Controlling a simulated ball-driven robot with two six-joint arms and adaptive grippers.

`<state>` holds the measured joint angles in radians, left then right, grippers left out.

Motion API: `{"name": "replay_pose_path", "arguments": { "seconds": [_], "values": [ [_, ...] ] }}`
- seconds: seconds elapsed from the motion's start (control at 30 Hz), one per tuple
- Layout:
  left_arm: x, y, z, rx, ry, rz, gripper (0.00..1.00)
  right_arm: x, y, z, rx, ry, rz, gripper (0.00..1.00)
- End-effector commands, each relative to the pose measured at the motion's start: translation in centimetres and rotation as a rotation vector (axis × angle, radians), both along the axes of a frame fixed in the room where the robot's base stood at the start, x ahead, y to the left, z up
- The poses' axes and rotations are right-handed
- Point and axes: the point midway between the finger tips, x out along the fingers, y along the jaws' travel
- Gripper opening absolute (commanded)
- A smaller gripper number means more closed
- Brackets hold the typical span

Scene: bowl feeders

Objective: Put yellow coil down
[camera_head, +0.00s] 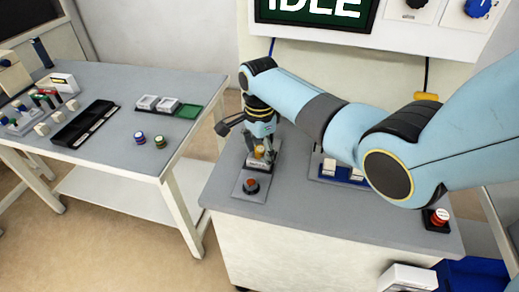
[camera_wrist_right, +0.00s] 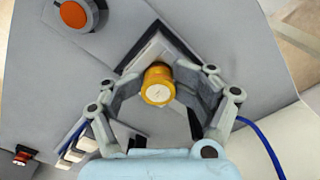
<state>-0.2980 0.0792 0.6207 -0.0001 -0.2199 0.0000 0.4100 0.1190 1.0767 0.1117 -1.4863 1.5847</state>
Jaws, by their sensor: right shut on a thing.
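The yellow coil (camera_head: 259,152) is a small upright cylinder with a pale top; it shows in the right wrist view (camera_wrist_right: 158,85). My right gripper (camera_head: 260,157) points down around the coil, and its jaws are shut on it. Below it is a pale fixture with a dark border (camera_wrist_right: 149,48), at the back left of the grey bench. The fingers partly hide the fixture, and I cannot tell whether the coil touches it. My left gripper is not in view.
A red button on a grey plate (camera_head: 251,185) lies just in front of the gripper. A blue tray with white blocks (camera_head: 342,176) is to the right, behind my arm. A red-topped part (camera_head: 439,217) stands at far right. A second table (camera_head: 112,148) holds several trays and coils.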

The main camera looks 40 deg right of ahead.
Motion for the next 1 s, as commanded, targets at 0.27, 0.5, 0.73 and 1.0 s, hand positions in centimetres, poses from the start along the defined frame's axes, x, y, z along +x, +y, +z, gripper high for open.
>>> {"name": "replay_pose_path", "arguments": {
  "seconds": [0.27, 0.5, 0.73, 1.0],
  "values": [
    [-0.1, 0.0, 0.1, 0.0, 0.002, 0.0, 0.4, -0.4, 0.0, -0.1, 0.002, 0.011, 0.0, 0.53],
    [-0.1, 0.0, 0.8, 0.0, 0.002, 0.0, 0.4, -0.1, -0.1, 3.5, -0.002, 0.003, 0.0, 0.53],
    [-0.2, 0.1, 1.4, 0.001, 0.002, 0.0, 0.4, 0.0, -0.1, 9.0, -0.002, 0.0, -0.001, 0.53],
    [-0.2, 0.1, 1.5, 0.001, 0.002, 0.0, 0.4, 0.1, -0.1, 12.9, -0.002, 0.001, 0.0, 0.53]
  ]
}}
